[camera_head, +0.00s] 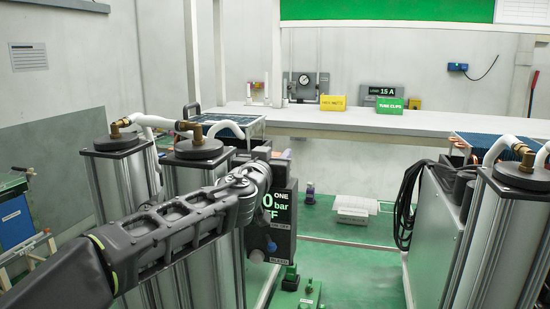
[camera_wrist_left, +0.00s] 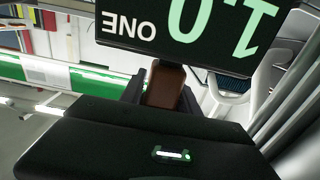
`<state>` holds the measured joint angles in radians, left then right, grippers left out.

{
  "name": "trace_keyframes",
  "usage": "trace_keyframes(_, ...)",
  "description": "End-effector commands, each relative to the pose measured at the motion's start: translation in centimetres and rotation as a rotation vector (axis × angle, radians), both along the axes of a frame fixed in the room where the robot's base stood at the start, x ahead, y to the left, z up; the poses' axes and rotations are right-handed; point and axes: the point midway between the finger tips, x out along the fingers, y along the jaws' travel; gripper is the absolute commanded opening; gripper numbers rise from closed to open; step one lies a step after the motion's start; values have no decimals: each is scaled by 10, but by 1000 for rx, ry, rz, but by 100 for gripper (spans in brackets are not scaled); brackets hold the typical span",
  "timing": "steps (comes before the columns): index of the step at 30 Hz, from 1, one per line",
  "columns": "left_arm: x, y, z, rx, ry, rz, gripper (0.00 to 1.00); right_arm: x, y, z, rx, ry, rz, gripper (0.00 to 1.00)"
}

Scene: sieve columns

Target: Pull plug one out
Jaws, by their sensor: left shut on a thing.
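The panel marked ONE (camera_head: 283,222) stands just beyond the end of my left arm in the head view, its readout partly hidden by that arm. The same dark panel (camera_wrist_left: 188,28) hangs upside down across the top of the left wrist view and shows ONE and 1.0. A brown block (camera_wrist_left: 166,86), which looks like plug one, sits just below the panel's edge there. My left gripper (camera_wrist_left: 160,95) is shut on this block, with a dark finger on each side. Whether the block is still seated in a socket is hidden. My right gripper is out of view.
Grey columns with black caps (camera_head: 198,149) and white hoses stand left, close to my left arm. More columns (camera_head: 515,230) stand right, with black cables. A bench (camera_head: 370,122) with yellow and green signs runs behind. Green floor (camera_head: 345,270) is open between.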

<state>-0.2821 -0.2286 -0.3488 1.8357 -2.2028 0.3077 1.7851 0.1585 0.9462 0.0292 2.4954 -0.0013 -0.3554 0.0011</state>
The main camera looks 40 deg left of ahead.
Motion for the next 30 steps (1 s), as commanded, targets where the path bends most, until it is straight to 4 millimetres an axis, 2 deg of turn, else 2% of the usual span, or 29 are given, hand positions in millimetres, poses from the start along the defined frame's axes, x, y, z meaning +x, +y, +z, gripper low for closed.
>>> trace_keyframes(27,0,0,20,-1,-1,0,0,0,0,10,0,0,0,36)
trace_keyframes(28,0,0,19,-1,-1,0,40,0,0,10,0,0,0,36)
trace_keyframes(30,0,0,19,0,-1,0,46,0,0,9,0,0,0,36)
